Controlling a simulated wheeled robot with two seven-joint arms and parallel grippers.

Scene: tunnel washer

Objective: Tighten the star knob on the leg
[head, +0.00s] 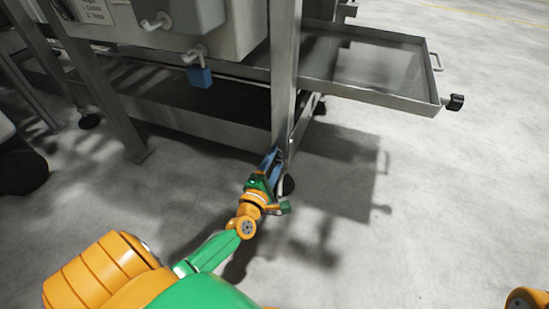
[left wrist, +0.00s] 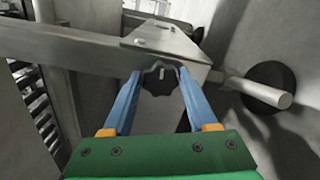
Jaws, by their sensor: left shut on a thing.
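The black star knob (left wrist: 158,79) sits on the grey metal leg (head: 284,80) of the machine, near its lower end. In the left wrist view the knob lies between the two blue fingertips of my left gripper (left wrist: 159,76), one on each side. The left gripper is shut on the knob. In the head view the left gripper (head: 273,162) reaches the bottom of the leg, and its fingers hide the knob there. My right gripper is not in view.
A metal rod (left wrist: 255,90) with a round black foot (left wrist: 270,85) stands close to the right finger. A shallow metal tray (head: 375,92) juts out right of the leg. Open floor (head: 460,210) lies to the right.

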